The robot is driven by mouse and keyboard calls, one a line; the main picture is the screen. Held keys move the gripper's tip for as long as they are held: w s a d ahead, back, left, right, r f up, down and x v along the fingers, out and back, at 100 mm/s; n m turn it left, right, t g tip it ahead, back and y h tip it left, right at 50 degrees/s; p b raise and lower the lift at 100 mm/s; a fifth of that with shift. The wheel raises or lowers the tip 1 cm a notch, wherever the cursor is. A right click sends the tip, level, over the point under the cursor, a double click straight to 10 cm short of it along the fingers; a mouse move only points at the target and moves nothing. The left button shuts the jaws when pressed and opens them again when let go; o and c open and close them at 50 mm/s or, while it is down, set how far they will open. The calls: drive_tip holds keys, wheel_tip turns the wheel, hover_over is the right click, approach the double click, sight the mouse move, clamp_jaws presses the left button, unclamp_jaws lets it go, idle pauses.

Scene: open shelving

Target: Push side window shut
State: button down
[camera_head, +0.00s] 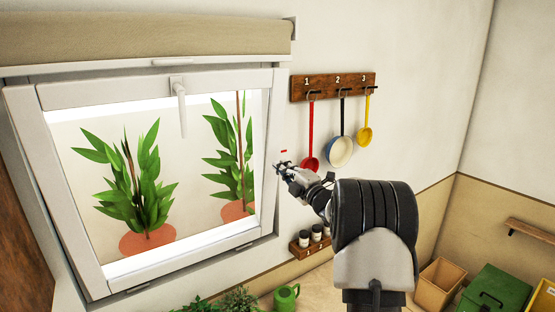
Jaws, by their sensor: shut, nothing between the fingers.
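The window (155,285) fills the left half of the view, with a white frame and a grey handle (180,105) at its top middle, hanging down. The sash looks tilted, its top edge apart from the outer frame. Potted plants (147,195) show through the glass. My gripper (281,163) is shut and empty, just right of the window's right frame edge, at about mid height. Whether it touches the frame I cannot tell. My arm reaches to it from the lower right.
A numbered wooden rack (333,86) on the wall holds a red ladle (310,130), a blue-white pan (340,151) and a yellow ladle (365,135). Below are small jars (316,234), a green watering can (286,298), a green box (497,290) and a wooden crate (438,285). A rolled blind (140,38) hangs above the window.

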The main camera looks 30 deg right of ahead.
sight(272, 155)
drive_tip(key=shift+w+r+p, duration=0.2)
drive_tip(key=shift+w+p, duration=0.15)
drive_tip(key=shift+w, duration=1.15)
drive_tip(key=w+r+p, duration=0.1)
drive_tip(key=w+r+g+p, duration=0.1)
drive_tip(key=w, duration=0.1)
drive_tip(key=shift+a+p, duration=0.1)
drive_tip(key=shift+p, duration=0.25)
drive_tip(key=w, duration=0.1)
drive_tip(key=w+p, duration=0.1)
drive_tip(key=w+g, duration=0.1)
drive_tip(key=shift+f, duration=0.25)
drive_tip(key=shift+w+p, duration=0.1)
drive_tip(key=shift+p, duration=0.25)
drive_tip(key=shift+f+b, duration=0.2)
drive_tip(key=shift+b, duration=0.1)
